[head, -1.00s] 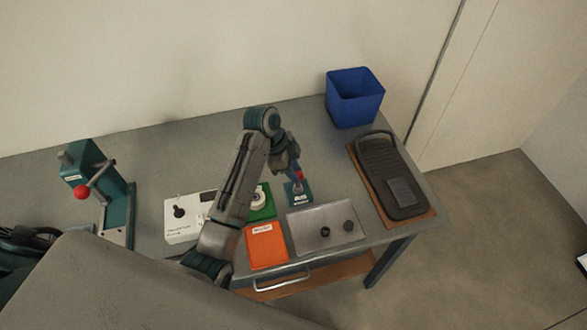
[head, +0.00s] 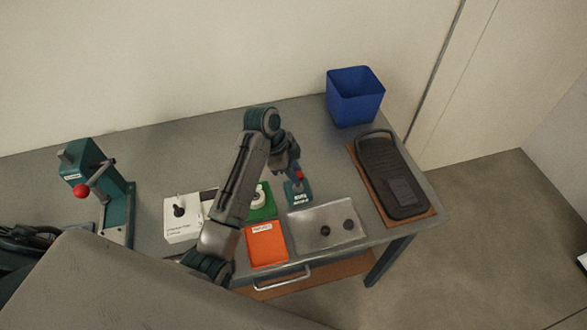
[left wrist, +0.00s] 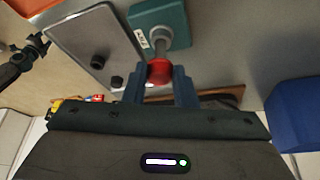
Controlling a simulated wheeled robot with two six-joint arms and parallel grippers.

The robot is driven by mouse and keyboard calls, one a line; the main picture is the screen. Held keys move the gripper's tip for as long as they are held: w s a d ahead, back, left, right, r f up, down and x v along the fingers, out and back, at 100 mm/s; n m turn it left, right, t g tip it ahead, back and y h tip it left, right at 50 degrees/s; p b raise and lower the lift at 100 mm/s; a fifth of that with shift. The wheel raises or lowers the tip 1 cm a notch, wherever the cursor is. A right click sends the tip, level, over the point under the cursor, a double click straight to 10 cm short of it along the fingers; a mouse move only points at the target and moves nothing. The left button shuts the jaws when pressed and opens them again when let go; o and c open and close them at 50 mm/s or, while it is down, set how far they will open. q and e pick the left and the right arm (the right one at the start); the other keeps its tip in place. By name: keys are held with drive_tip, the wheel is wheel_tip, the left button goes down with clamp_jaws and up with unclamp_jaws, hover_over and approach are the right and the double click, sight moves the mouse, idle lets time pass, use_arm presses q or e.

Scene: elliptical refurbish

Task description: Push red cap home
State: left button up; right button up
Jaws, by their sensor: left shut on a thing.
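The red cap (left wrist: 160,71) sits between the two fingertips of my left gripper (left wrist: 159,84) in the left wrist view, and the fingers are shut on it. It meets the end of a grey post that stands on a teal block (left wrist: 172,18) with a white label. I cannot tell how far the cap is on the post. In the head view the red cap (head: 300,175) shows small below my left gripper (head: 296,170), over the teal block (head: 298,193). My right gripper is not in view.
A metal plate (head: 303,237) with dark round parts lies in front of the block. An orange tray (head: 266,250), green tray (head: 263,213) and white joystick box (head: 183,232) are to the left. A blue bin (head: 354,100) and dark case (head: 385,165) stand right.

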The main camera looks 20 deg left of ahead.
use_arm(q)
drive_tip(key=shift+f, duration=0.35)
idle(0.3)
drive_tip(key=o, duration=1)
